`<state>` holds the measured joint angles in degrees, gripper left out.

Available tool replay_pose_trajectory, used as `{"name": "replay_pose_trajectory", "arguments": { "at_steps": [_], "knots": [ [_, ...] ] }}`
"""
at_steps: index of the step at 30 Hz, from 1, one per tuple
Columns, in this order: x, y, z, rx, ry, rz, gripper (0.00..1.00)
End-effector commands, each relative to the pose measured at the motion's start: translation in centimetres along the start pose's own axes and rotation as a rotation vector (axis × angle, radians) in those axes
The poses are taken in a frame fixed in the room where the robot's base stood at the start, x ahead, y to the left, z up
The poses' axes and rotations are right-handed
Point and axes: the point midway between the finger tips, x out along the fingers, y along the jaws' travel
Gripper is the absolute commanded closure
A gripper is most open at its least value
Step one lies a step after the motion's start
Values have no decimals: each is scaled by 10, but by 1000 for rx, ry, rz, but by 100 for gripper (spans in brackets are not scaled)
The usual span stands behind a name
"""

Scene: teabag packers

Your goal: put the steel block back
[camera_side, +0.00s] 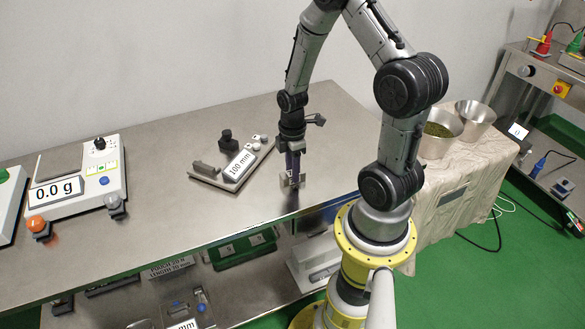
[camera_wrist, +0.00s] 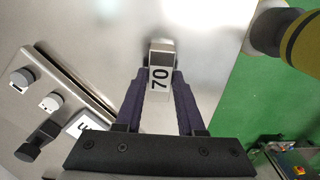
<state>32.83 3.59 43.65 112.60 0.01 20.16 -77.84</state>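The steel block (camera_wrist: 160,77) is a small pale piece with a black "70" on its face, between the dark fingertips of my gripper (camera_wrist: 163,82) in the wrist view. Both fingers appear to touch its sides, so my gripper looks shut on it. In the side view, my gripper (camera_side: 292,172) points straight down near the table's front edge, with the block (camera_side: 291,181) at its tips. I cannot tell whether the block rests on the table or is just above it. A grey measuring fixture (camera_side: 207,177) with a "100 mm" display (camera_side: 240,165) lies just left of my gripper.
The fixture carries a dark knob (camera_side: 228,142) and small white knobs (camera_side: 256,141). A scale reading "0.0 g" (camera_side: 57,190) stands far left. The steel table (camera_side: 165,223) is clear between them. Two metal bowls (camera_side: 475,115) stand on a covered table at right.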

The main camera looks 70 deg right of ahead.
Motion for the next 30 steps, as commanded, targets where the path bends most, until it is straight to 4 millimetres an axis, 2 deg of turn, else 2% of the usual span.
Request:
{"name": "replay_pose_trajectory", "arguments": {
  "at_steps": [1, 4, 5, 13, 17, 20, 30],
  "knots": [
    [0, 0, 0, 0, 0, 0, 52],
    [0, 0, 0, 0, 0, 0, 34],
    [0, 0, 0, 0, 0, 0, 33],
    [-1, 0, 0, 0, 0, 0, 33],
    [-10, 1, 0, 0, 1, 4, 33],
    [-25, 2, 0, 0, 1, 6, 33],
    [-93, 1, 0, 0, 1, 5, 33]
  ]
}}
